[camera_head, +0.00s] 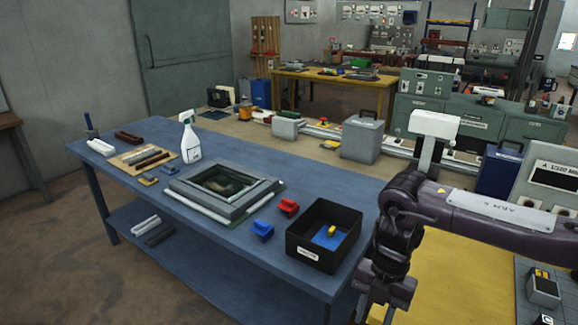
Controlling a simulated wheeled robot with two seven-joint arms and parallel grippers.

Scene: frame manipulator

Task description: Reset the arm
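My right arm (480,210) comes in from the right edge, bends at a dark joint and points down. My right gripper (378,308) hangs at its lower end, just right of the blue table's (225,256) right end and the black bin. Its fingertips are dark and partly cut off by the lower picture edge, so its opening is unclear. I see nothing held in it. My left arm and gripper are not in view.
On the table are a grey frame (247,207), a spray bottle (190,140), a black bin (345,217) with a yellow item, and blue (261,231) and red (288,207) clamp-like pieces. A yellow surface (440,275) lies beneath my arm.

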